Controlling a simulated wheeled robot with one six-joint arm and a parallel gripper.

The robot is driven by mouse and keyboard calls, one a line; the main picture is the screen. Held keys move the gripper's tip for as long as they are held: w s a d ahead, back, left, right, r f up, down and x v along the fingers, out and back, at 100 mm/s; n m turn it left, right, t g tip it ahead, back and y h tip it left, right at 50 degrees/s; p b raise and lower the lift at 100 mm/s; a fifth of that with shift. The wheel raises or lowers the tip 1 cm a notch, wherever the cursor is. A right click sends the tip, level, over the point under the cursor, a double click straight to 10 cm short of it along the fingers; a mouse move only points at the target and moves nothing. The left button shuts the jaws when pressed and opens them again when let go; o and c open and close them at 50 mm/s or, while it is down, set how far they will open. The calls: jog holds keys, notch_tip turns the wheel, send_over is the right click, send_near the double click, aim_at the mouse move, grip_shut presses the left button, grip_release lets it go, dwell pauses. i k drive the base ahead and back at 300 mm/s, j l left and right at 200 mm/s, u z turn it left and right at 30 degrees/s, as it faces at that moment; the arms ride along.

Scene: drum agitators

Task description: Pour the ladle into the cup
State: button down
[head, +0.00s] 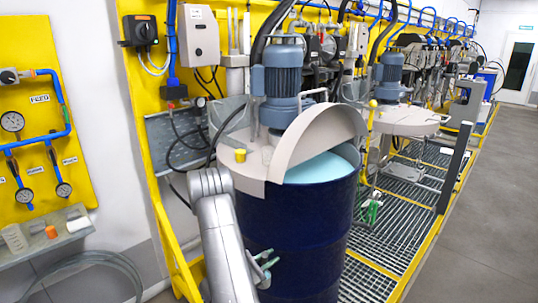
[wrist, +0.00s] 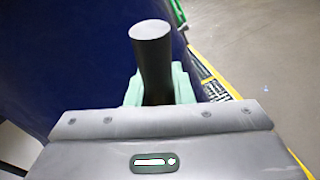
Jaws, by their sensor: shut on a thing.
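My gripper (head: 264,268) is low in front of the dark blue drum (head: 296,236), below its rim, with pale green fingers. In the wrist view the fingers (wrist: 158,90) are shut on a dark grey round rod, which looks like the handle of the ladle (wrist: 152,55). The ladle's bowl does not show in either view. A small translucent cup (head: 14,238) stands upright on the shelf at the far left, well apart from my gripper. Whether the ladle holds any liquid cannot be seen.
The drum's half-open beige lid (head: 325,135) shows pale blue liquid (head: 322,168). An agitator motor (head: 283,82) stands on top. An orange item (head: 51,232) sits beside the cup on the grey shelf (head: 75,236). A clear hose (head: 90,262) coils below. Open grey floor (head: 480,230) lies right.

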aim_at(269, 156)
jog(key=i+j+z, duration=0.2)
jog(key=j, duration=1.4)
jog(key=j+z, duration=0.15)
jog(key=j, duration=1.45)
